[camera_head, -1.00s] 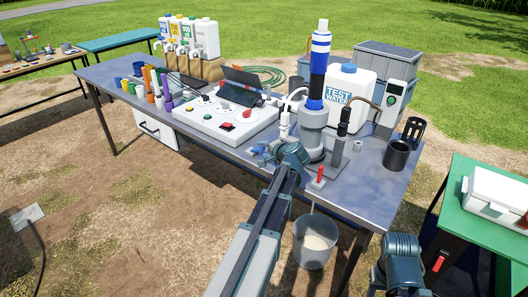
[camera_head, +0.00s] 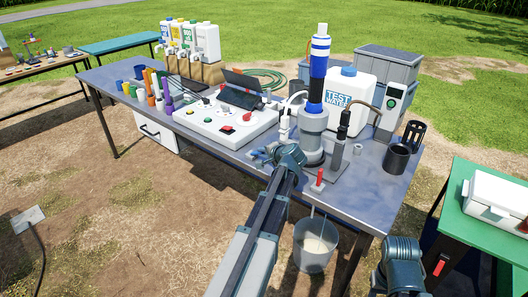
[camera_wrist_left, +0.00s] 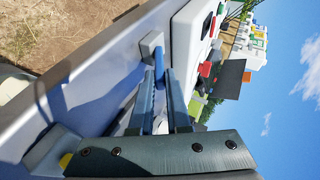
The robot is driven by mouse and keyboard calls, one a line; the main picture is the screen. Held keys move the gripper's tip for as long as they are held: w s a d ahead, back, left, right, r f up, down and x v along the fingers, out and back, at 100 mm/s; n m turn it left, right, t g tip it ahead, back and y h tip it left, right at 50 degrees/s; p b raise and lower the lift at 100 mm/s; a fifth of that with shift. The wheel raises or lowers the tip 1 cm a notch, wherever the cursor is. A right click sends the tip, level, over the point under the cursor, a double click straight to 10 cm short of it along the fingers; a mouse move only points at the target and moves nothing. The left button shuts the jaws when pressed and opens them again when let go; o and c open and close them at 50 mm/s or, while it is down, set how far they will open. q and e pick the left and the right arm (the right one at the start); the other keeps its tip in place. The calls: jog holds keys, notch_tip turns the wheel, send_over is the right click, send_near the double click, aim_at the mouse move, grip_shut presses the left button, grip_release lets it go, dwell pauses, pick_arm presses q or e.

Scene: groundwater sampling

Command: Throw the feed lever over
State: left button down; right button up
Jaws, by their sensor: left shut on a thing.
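The feed lever (camera_wrist_left: 159,64), a blue bar on a small grey block, shows in the left wrist view between and beyond the tips of my fingers. My left gripper (camera_wrist_left: 160,90) is shut on this blue lever; the fingers hide part of it. In the head view my left gripper (camera_head: 260,155) is low over the front edge of the metal table, left of the grey pump column. The lever is too small there to make out its angle. My right gripper's fingers are not visible.
The white control panel (camera_head: 208,122) lies left of my left gripper. The blue-and-white column (camera_head: 318,80) and a red-handled valve (camera_head: 320,177) stand to its right. A bucket (camera_head: 315,245) is below the front edge of the metal table (camera_head: 375,195).

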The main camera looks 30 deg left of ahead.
aim_at(257, 152)
pick_arm(q)
jog(key=shift+w+a+r+g+h+p, duration=0.15)
jog(key=shift+a+r+h+p, duration=0.4)
jog(key=shift+p, duration=0.6)
jog(key=shift+a+r+g+h+p, duration=0.15)
jog(key=shift+a+r+h+p, duration=0.1)
jog(key=shift+a+r+p, duration=0.7)
jog(key=shift+d+f, duration=0.15)
jog(key=shift+f, duration=0.05)
jog(key=shift+n, duration=0.3)
jog(key=a+r+h+p, duration=0.1)
jog(key=a+p, duration=0.1)
jog(key=p, duration=0.1)
jog(key=shift+r, duration=0.15)
jog(key=shift+w+a+h+p, duration=0.1)
jog(key=shift+a+h+p, duration=0.4)
jog(key=shift+a+p, duration=0.1)
